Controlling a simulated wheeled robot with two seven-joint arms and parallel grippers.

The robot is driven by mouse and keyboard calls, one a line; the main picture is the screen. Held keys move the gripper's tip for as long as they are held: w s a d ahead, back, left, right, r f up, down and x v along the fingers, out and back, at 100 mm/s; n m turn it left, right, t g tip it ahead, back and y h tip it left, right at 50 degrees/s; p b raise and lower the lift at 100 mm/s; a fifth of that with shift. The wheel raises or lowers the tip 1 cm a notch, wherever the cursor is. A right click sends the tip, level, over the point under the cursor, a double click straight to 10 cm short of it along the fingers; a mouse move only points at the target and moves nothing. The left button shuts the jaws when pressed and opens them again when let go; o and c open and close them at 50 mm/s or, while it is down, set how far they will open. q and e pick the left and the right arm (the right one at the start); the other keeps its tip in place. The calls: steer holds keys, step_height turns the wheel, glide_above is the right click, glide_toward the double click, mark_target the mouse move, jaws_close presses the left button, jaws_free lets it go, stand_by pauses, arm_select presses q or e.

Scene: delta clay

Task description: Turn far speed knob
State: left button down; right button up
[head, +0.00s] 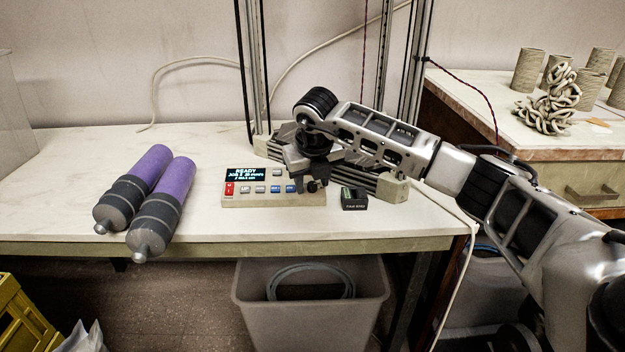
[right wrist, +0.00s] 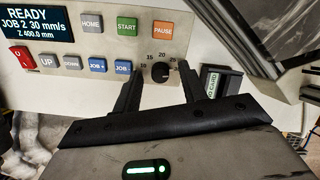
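The black speed knob (right wrist: 160,72) sits at the lower right of the control panel (right wrist: 100,12), with dial numbers around it from 10 to 25. I cannot tell exactly where its pointer is. The panel (head: 262,199) stands on the white table in the head view, and the knob (head: 313,186) shows small there, below my gripper. My right gripper (right wrist: 159,78) is open, one finger on each side of the knob with a gap to each. It points down at the panel in the head view (head: 311,183). My left gripper is not in view.
The panel screen (right wrist: 37,22) reads READY, JOB 2, 30 mm/s. A START button (right wrist: 127,28) and several others are near the knob. A small black card box (head: 354,198) stands right of the panel. Two purple-grey cylinders (head: 168,205) lie left. A metal frame (head: 368,182) stands behind.

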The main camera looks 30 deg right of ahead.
steer(key=shift+r, duration=0.1)
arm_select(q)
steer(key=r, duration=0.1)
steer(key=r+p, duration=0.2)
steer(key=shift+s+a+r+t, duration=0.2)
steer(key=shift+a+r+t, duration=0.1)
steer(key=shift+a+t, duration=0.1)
arm_select(e)
steer(key=v, duration=1.5)
steer(key=shift+r, duration=0.35)
steer(key=shift+s+a, duration=0.1)
